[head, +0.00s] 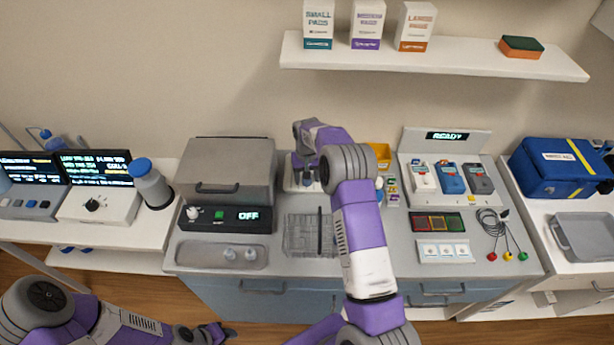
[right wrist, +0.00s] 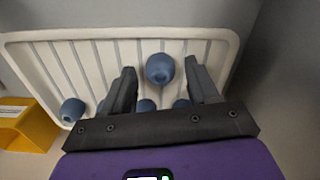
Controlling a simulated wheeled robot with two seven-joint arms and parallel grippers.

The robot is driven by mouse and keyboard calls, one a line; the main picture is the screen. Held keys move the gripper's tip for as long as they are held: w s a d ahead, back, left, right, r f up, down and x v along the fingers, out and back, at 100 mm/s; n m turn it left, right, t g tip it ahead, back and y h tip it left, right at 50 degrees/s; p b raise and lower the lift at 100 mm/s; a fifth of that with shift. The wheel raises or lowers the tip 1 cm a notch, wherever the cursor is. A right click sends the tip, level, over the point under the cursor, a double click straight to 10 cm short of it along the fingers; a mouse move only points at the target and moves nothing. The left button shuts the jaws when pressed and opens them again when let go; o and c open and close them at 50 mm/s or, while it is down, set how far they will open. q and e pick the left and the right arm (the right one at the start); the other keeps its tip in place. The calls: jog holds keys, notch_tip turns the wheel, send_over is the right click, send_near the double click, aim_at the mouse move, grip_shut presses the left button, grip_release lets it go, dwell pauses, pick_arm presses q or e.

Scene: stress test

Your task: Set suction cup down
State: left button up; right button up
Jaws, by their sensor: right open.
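A blue suction cup (right wrist: 160,70) sits between the two fingers of my right gripper (right wrist: 163,80), on or just above a white ribbed rack (right wrist: 90,52). The fingers are apart, with a gap on both sides of the cup. Several more blue cups (right wrist: 72,110) show along the rack's near side, some partly hidden by the gripper. In the head view my right gripper (head: 306,172) points down over the white rack, which is mostly hidden by the arm. My left gripper (head: 215,332) is low at the left, small, and its jaws are unclear.
A metal tray (head: 193,256) with two small pale pieces lies at the counter's front left. A wire basket (head: 300,236) stands right of it. A grey lidded box (head: 229,165) is left of the right gripper; a yellow bin (right wrist: 38,125) is beside the rack.

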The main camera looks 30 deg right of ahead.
jog(key=shift+r, duration=0.15)
notch_tip(320, 180, up, 12)
jog(key=p, duration=0.1)
dwell(0.6)
